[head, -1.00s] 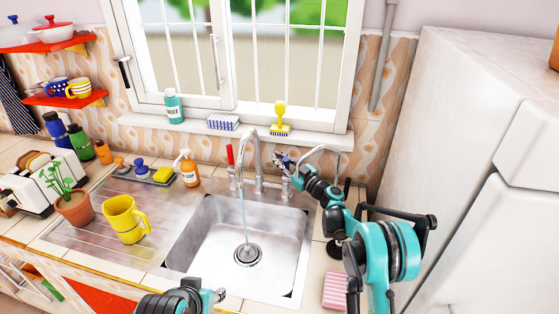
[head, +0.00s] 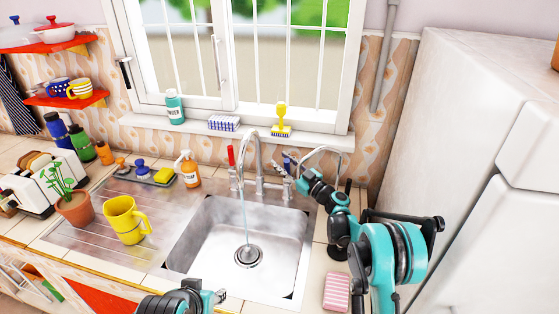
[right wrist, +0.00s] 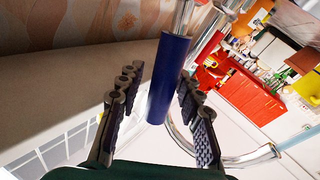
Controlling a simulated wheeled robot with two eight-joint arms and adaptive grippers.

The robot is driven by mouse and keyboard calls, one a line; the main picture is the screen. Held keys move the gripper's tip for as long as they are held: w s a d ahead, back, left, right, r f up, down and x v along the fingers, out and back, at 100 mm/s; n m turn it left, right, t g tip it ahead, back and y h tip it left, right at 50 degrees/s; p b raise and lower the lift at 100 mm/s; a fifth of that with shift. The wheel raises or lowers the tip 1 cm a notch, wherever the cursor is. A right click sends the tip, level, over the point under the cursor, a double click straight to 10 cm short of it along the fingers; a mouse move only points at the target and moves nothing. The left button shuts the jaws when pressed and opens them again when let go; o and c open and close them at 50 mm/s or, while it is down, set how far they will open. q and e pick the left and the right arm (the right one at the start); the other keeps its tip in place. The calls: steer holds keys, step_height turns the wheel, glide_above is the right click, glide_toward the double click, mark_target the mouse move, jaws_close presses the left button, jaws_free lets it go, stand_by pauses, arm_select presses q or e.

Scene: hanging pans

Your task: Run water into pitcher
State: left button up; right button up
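The yellow pitcher (head: 120,220) stands upright on the drainboard, left of the sink (head: 190,235). The metal tap (head: 248,140) has a red handle (head: 230,156) on the left and a blue handle (head: 287,161) on the right. A thin stream of water (head: 244,215) falls from the spout to the drain. My right gripper (head: 292,172) is at the blue handle. In the right wrist view, its fingers (right wrist: 158,100) are apart on either side of the blue handle (right wrist: 170,80). My left gripper (head: 216,297) is low at the front edge; its fingers are unclear.
A pink striped sponge (head: 337,291) lies right of the sink. The white fridge (head: 460,110) bounds the right side. The basin is empty.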

steer(key=v, duration=1)
steer(key=shift+s, duration=0.15)
